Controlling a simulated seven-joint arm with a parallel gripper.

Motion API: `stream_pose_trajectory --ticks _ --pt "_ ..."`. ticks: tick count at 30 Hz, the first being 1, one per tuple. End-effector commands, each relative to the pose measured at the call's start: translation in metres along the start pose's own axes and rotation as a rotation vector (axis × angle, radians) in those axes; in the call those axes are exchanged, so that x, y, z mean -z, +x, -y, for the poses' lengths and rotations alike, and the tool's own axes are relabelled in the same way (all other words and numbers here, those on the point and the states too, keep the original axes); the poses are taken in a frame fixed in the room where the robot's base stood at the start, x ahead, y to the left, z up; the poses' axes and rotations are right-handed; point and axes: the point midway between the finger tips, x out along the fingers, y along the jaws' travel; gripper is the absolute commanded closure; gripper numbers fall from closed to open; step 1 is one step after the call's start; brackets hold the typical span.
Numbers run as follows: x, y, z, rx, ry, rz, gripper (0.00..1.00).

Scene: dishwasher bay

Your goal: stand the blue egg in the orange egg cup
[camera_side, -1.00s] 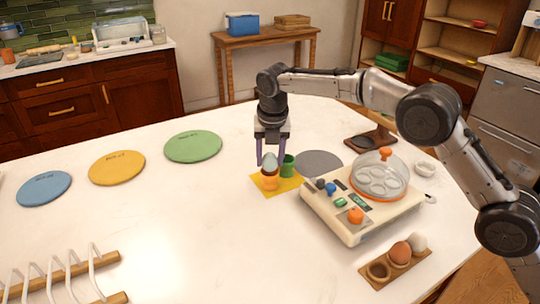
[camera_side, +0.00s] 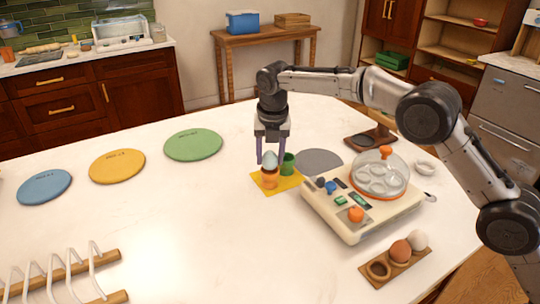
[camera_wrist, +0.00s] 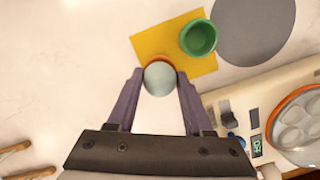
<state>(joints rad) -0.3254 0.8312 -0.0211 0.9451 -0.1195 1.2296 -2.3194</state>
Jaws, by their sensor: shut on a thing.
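The pale blue egg (camera_side: 269,158) is upright at the mouth of the orange egg cup (camera_side: 269,179), and its lower part is hidden by the rim. The cup stands on a yellow mat (camera_side: 289,186). My gripper (camera_side: 270,163) points straight down with its two purple fingers on either side of the egg, shut on it. In the wrist view the egg (camera_wrist: 159,80) sits between the fingertips (camera_wrist: 160,82), covering most of the cup, whose orange rim (camera_wrist: 158,59) shows behind it. I cannot tell whether the egg rests fully in the cup.
A green cup (camera_side: 289,165) stands close to the right on the same mat. An egg cooker (camera_side: 362,211) with a clear lid is further right. A wooden holder (camera_side: 378,271) with a brown and a white egg lies in front. The table to the left is clear up to several coloured plates.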

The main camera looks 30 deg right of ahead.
Motion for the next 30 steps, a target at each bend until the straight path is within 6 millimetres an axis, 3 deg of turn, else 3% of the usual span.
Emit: stream_pose_trajectory --ticks 30 --pt "0.0019 0.0097 0.0003 0.001 0.0 0.0 0.63"
